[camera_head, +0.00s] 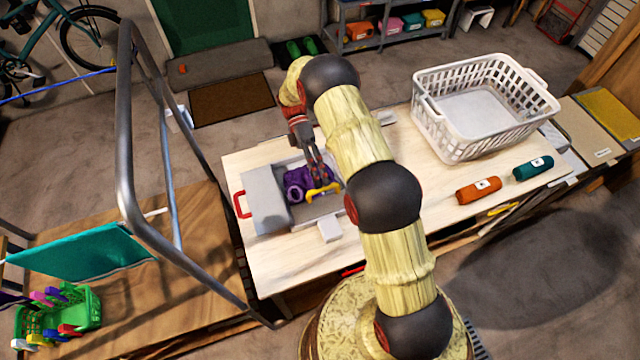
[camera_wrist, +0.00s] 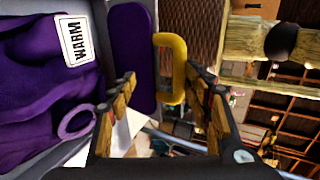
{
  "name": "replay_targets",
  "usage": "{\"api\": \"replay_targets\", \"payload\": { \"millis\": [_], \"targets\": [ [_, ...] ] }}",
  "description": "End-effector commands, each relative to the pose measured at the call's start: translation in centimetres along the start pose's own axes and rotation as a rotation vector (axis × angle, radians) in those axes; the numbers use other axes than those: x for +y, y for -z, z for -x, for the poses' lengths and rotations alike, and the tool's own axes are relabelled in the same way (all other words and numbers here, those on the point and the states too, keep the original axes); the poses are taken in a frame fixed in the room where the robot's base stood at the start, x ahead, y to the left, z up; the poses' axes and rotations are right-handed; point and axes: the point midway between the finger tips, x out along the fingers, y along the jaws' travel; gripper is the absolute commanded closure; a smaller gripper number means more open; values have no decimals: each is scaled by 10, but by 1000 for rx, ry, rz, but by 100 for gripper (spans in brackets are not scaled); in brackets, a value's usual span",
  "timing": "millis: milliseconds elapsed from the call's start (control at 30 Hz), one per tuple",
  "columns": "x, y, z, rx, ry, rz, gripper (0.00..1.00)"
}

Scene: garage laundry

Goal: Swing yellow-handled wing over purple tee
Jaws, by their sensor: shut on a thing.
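The purple tee (camera_head: 295,180) lies on the grey folding board on the worktable. In the wrist view the tee (camera_wrist: 40,95) shows a white "WARM" label (camera_wrist: 75,40) and a purple ring (camera_wrist: 76,121). A narrow purple strip (camera_wrist: 131,60) lies beside the handle. The yellow handle (camera_head: 323,190) is at the board's near right side; it also shows in the wrist view (camera_wrist: 178,70). My gripper (camera_head: 318,176) is shut on the yellow handle, with fingers (camera_wrist: 163,84) either side of it. My arm hides part of the board's right side, and the wing's tilt is unclear.
A grey panel (camera_head: 262,212) with a red handle (camera_head: 241,204) is at the board's left. A white basket (camera_head: 448,130), an orange roll (camera_head: 478,190) and a teal roll (camera_head: 533,167) are right. A metal frame (camera_head: 125,130) stands left of the table.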

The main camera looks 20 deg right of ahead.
Motion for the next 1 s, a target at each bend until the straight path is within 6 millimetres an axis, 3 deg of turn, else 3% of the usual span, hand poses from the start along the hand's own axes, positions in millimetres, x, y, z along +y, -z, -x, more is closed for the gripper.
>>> {"api": "replay_targets", "payload": {
  "millis": [33, 633, 1000],
  "targets": [
    [9, 0, -3, -1, -3, 0, 70],
    [33, -1, 26, -2, 1, 0, 79],
    [46, -1, 43, -1, 2, 0, 79]
  ]
}}
